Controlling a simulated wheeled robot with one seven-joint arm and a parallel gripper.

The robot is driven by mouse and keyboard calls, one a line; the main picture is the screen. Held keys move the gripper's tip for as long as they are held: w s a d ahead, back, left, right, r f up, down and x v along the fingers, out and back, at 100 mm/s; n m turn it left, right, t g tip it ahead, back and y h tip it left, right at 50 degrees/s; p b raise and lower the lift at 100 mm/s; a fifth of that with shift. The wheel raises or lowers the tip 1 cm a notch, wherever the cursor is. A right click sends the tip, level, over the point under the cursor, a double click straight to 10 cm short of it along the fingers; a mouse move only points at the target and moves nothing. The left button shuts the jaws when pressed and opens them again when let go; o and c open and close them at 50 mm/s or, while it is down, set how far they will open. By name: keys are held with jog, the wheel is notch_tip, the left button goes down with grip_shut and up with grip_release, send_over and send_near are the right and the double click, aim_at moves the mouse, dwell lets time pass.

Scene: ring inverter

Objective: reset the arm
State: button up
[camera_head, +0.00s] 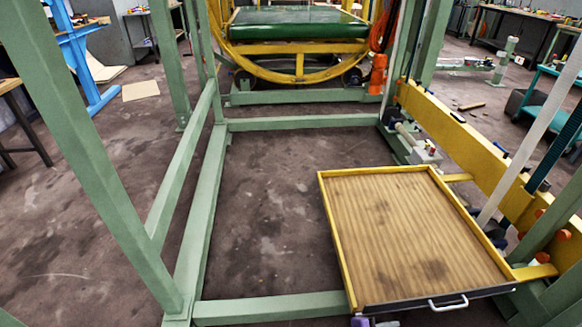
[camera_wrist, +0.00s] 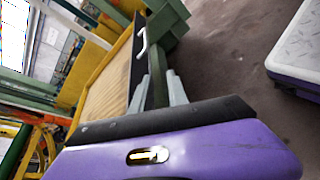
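My gripper (camera_wrist: 159,76) shows in the wrist view, with two grey fingers standing apart beyond a purple housing. Nothing is held between them; a green post shows in the gap behind. In the head view only a small purple part shows at the bottom edge, below the tray, and the fingers are not visible there. The wooden tray (camera_head: 410,225) has yellow edges and a dark front edge with a white handle (camera_head: 448,303). In the wrist view the tray (camera_wrist: 105,90) lies to the left of the fingers, and its handle (camera_wrist: 142,43) is beyond them. The fingers look apart from both.
Green frame posts and beams (camera_head: 205,205) enclose bare floor (camera_head: 270,190) left of the tray. A yellow beam (camera_head: 470,145) runs along the right. A green platform with a yellow ring (camera_head: 300,22) stands at the back. A teal cart (camera_head: 550,105) stands at right.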

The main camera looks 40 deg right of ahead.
jog(key=s+a+f+t+y, duration=0.6)
jog(key=s+a+f, duration=0.1)
jog(key=a, duration=0.1)
jog(key=s+a+r+m+t+y, duration=0.2)
jog(key=a+r+t+y, duration=0.25)
jog(key=a+r, duration=0.45)
jog(key=a+r+m+t+y+p, duration=0.1)
jog(key=a+r+t+p, duration=0.1)
jog(key=r, duration=1.3)
jog(key=a+r+m+t+y+p, duration=0.1)
jog(key=r+p, duration=0.6)
jog(key=r, duration=0.8)
jog(key=a+r+m+t+y+p, duration=0.1)
jog(key=a+r+m+t+p, duration=0.2)
jog(key=r, duration=1.2)
jog(key=a+t+p, duration=0.1)
jog(key=t, duration=0.1)
jog(key=shift+w+a+r+t+p, duration=0.3)
jog(key=shift+a+r+t, duration=0.05)
jog(key=shift+a, duration=0.05)
